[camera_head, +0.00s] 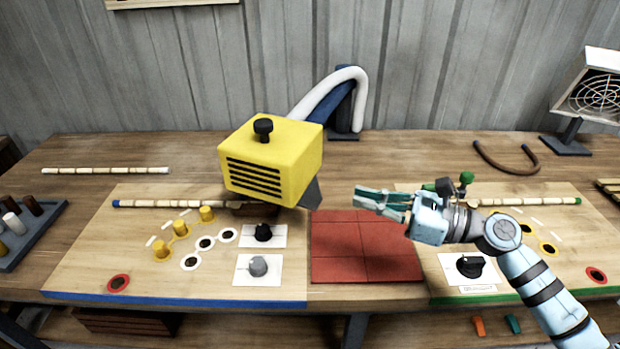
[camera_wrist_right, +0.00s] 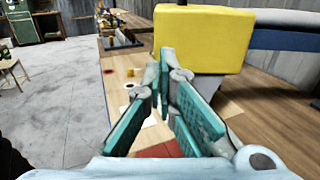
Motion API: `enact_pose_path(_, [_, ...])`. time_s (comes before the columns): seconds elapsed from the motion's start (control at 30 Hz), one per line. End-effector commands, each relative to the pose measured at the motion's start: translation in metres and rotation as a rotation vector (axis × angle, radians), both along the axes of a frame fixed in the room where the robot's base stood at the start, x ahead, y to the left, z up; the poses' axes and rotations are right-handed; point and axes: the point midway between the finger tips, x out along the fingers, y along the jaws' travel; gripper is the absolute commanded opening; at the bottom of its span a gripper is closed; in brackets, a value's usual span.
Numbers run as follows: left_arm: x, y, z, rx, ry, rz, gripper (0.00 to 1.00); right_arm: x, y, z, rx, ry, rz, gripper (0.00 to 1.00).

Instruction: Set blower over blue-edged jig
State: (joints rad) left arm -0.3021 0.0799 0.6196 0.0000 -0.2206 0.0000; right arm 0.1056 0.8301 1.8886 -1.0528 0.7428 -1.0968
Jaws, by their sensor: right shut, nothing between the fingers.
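The blower is a yellow box (camera_head: 270,158) with black vents and a black knob on top, joined to a white and blue hose. It hangs over the right back part of the blue-edged jig (camera_head: 85,260), a wooden board on the left of the bench. My right gripper (camera_head: 368,200) is shut and empty, to the right of the blower and apart from it. In the right wrist view the yellow blower (camera_wrist_right: 203,38) lies ahead of the closed teal fingers (camera_wrist_right: 162,62). My left gripper is not in view.
A red tiled mat (camera_head: 365,262) lies between the blue-edged jig and the green-edged jig (camera_head: 530,290). The hose stand (camera_head: 343,115) is behind the blower. A fan heater (camera_head: 590,95) and a bent rattan piece (camera_head: 507,165) are at the right. A peg tray (camera_head: 40,240) stands far left.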

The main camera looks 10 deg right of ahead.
Motion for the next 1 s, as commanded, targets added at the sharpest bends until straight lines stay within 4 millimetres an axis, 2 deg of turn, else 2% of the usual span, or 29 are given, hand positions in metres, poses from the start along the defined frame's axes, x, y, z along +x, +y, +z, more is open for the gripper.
enact_pose_path(0.03, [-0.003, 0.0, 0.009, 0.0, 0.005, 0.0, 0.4, 0.006, 0.009, 0.007, 0.01, -0.005, 0.001, 0.0])
enact_pose_path(0.17, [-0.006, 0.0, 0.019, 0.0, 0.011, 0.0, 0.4, 0.023, 0.032, 0.007, 0.012, -0.003, 0.0, 0.0])
enact_pose_path(0.3, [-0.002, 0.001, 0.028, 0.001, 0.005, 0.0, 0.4, 0.041, 0.056, 0.006, 0.009, 0.001, -0.001, 0.0])
enact_pose_path(0.5, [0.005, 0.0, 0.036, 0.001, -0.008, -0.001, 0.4, 0.06, 0.08, 0.004, 0.005, 0.002, -0.003, 0.0])
enact_pose_path(0.67, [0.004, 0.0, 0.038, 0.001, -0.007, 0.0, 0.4, 0.065, 0.087, 0.002, 0.003, 0.002, -0.003, 0.0])
enact_pose_path(1.0, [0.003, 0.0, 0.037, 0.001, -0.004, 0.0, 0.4, 0.066, 0.087, 0.001, 0.003, 0.002, -0.005, 0.0])
